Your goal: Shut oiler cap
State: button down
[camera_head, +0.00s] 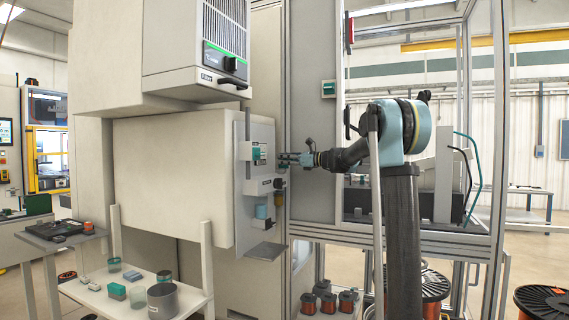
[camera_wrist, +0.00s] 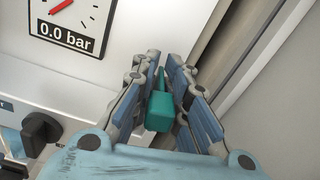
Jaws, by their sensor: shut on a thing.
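My gripper (camera_wrist: 164,65) shows in the wrist view with its two jointed fingers on either side of a teal tapered piece (camera_wrist: 159,108). The fingers are closed in on this piece, beside a white panel. I cannot tell for certain whether it is the oiler cap; its far end is partly hidden between the fingers. In the head view my gripper (camera_head: 283,160) reaches left to the right edge of the grey panel (camera_head: 263,133) on the machine. The piece in the fingers is too small to make out there.
A gauge (camera_wrist: 69,22) reading 0.0 bar and a black knob (camera_wrist: 40,133) sit on the panel near my fingers. A blue cup (camera_head: 261,211) is lower on the panel, above a small shelf (camera_head: 265,251).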

jog(key=n, duration=0.2)
jog(key=s+n, duration=0.1)
jog(key=shift+s+a+f, duration=0.1)
jog(key=shift+a+f, duration=0.1)
jog(key=shift+f, duration=0.05)
jog(key=shift+s+a+f+n, duration=0.15)
jog(key=shift+s+n, duration=0.1)
jog(key=shift+n, duration=0.55)
jog(key=shift+s+f+n, duration=0.15)
jog(key=shift+s+n, duration=0.05)
jog(key=shift+n, duration=0.6)
jog(key=c, duration=1.5)
grip_release()
jog(key=v, duration=1.2)
